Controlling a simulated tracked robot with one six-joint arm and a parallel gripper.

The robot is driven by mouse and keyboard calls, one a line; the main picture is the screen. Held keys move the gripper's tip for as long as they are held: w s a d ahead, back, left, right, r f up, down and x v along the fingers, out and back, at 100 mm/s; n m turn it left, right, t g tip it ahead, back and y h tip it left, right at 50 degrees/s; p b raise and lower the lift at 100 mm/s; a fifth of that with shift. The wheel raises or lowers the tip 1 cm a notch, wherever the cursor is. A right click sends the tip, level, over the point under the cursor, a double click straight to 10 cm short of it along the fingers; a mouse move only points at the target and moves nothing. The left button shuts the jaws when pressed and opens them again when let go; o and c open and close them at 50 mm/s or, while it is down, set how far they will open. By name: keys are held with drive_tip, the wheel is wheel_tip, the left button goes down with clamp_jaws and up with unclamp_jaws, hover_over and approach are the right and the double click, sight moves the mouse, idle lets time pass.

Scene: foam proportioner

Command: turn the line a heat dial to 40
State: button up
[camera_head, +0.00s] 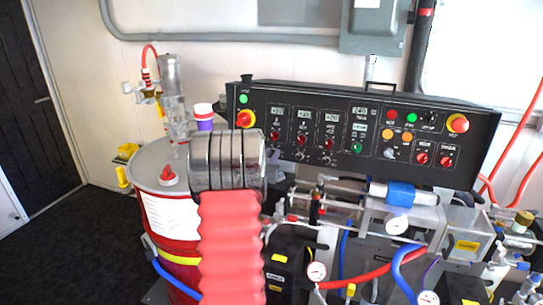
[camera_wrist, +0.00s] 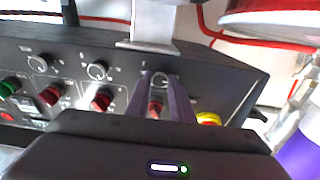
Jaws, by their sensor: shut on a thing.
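The black control panel (camera_head: 345,110) stands ahead in the head view, and its sloped face fills much of the wrist view (camera_wrist: 75,50). In the wrist view my gripper (camera_wrist: 163,80) has its two fingers on either side of the line A heat dial (camera_wrist: 160,80), the round dial nearest the yellow-based stop button. The dial's pointer and setting cannot be read. Two similar dials, the middle one (camera_wrist: 97,70) and the far one (camera_wrist: 38,62), sit to its left. In the head view my own arm hides the fingers and this dial.
Red knobs (camera_head: 302,139) sit close to the dials. A red stop button (camera_head: 245,118) is at the panel's left end, and its yellow base (camera_wrist: 208,118) shows beside my gripper. A red drum (camera_head: 167,215) stands left of my arm; pipes and hoses crowd below the panel.

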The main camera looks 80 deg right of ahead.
drive_tip(key=shift+c, duration=1.4)
drive_tip(key=shift+d, duration=0.15)
clamp_jaws()
